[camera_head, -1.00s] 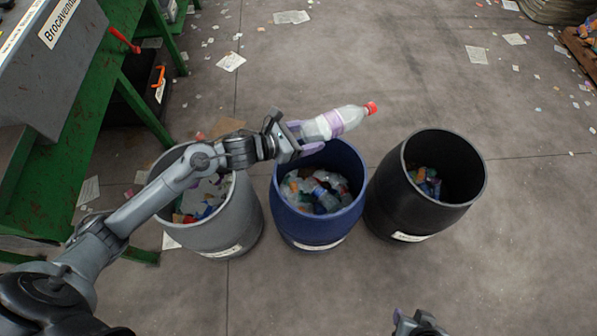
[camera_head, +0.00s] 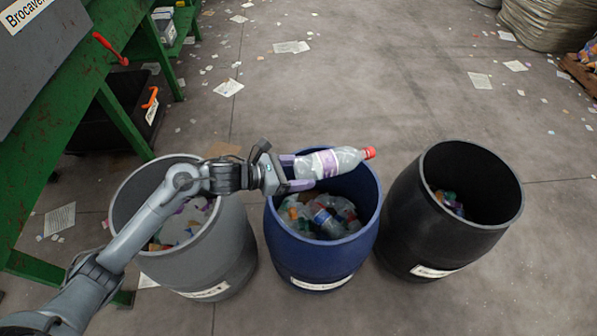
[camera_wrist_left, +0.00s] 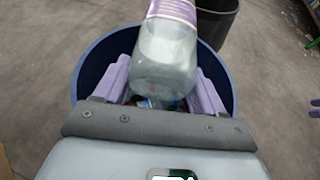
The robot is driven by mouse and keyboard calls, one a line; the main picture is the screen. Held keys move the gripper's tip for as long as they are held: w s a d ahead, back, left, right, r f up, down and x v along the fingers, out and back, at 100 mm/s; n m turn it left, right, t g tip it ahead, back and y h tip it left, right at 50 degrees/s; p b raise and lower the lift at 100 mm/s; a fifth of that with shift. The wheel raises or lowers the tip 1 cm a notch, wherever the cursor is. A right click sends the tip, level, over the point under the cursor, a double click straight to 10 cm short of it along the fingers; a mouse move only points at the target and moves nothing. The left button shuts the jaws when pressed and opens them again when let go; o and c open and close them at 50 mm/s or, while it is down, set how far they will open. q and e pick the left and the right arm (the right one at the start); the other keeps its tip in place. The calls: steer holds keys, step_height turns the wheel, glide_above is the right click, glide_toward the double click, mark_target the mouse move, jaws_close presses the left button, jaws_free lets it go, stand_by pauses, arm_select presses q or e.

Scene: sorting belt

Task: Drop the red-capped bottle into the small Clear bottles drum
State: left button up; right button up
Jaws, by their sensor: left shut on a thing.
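The clear bottle (camera_head: 340,161) has a red cap and a purple label. My left gripper (camera_head: 299,172) is shut on its base end and holds it roughly level, the cap pointing right. In the head view the bottle lies over the blue drum (camera_head: 278,236), across its far rim. The left wrist view shows the bottle (camera_wrist_left: 166,60) between the purple fingers, with the blue drum (camera_wrist_left: 88,66) below it. The drums' front labels are too small to read. My right gripper is not in the head view; purple finger tips (camera_wrist_left: 315,108) show at the wrist view's right edge.
A grey drum (camera_head: 236,262) stands left of the blue one and a black drum (camera_head: 395,235) right of it. All three hold some plastic waste. A green frame (camera_head: 75,100) stands at the left. Paper scraps litter the open floor behind.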

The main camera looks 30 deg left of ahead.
arm_select(q)
steer(key=shift+f+b, duration=1.05)
steer(key=shift+f, duration=1.2)
steer(key=o, duration=1.2)
steer(key=shift+s, duration=0.1)
steer(key=p+v, duration=0.3)
steer(key=v, duration=0.5)
steer(key=shift+s+a+r, duration=0.15)
steer(key=shift+s+a, duration=0.05)
steer(key=shift+s, duration=0.05)
steer(key=shift+p+v, duration=0.45)
steer(key=shift+v, duration=0.55)
steer(key=shift+r, duration=0.1)
